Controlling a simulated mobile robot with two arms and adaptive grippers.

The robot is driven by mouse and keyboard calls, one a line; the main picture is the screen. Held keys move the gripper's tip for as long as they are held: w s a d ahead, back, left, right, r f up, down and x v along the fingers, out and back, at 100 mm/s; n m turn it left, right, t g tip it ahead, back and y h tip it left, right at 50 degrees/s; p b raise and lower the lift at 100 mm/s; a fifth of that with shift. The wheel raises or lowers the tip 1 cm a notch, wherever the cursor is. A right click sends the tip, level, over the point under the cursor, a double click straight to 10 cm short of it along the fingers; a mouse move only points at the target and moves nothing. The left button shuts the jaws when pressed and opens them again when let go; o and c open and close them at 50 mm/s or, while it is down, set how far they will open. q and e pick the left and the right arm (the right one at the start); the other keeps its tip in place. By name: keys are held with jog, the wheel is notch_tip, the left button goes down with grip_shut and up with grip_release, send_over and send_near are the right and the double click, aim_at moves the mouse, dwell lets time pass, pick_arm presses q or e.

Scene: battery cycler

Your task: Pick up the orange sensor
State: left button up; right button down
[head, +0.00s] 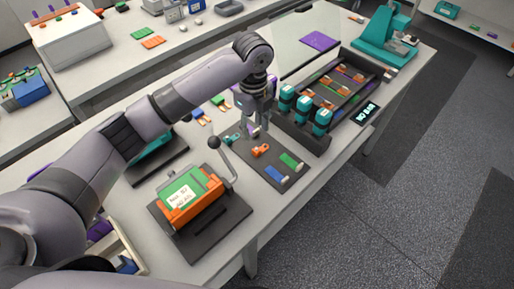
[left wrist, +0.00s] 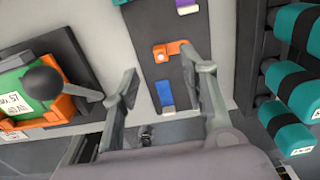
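The orange sensor (head: 260,150) lies on a dark strip-shaped tray (head: 268,166) on the workbench. In the left wrist view the orange sensor (left wrist: 172,50) lies beyond the fingertips, toward the right finger's side. My left gripper (head: 256,124) hangs above the tray, just behind the sensor in the head view. In the left wrist view the left gripper (left wrist: 163,80) has its fingers wide apart with nothing between them held. The sensor is not touched as far as I can see. My right gripper is not in view.
A blue piece (head: 277,174) and a green piece (head: 291,160) share the tray. A fixture with an orange-and-green box (head: 188,196) and a black-knobbed lever (head: 213,142) stands left. A rack with teal cylinders (head: 322,117) stands close on the right.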

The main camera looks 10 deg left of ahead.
aim_at(254, 148)
pick_arm(q)
jog(key=f, duration=0.3)
jog(key=shift+w+d, duration=0.1)
jog(key=shift+w, duration=0.1)
jog(key=shift+f+p, duration=0.25)
jog(key=shift+p, duration=0.1)
jog(key=f, duration=0.1)
jog(key=f+p, duration=0.1)
jog(key=f, duration=0.2)
jog(key=shift+s+f+p, duration=0.35)
jog(key=shift+f, duration=0.05)
jog(key=shift+c, duration=1.7)
jog(key=c, duration=0.6)
grip_shut()
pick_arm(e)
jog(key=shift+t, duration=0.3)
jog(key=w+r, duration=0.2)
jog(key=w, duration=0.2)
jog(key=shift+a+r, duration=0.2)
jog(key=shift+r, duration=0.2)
pick_arm(q)
jog(key=shift+r, duration=0.1)
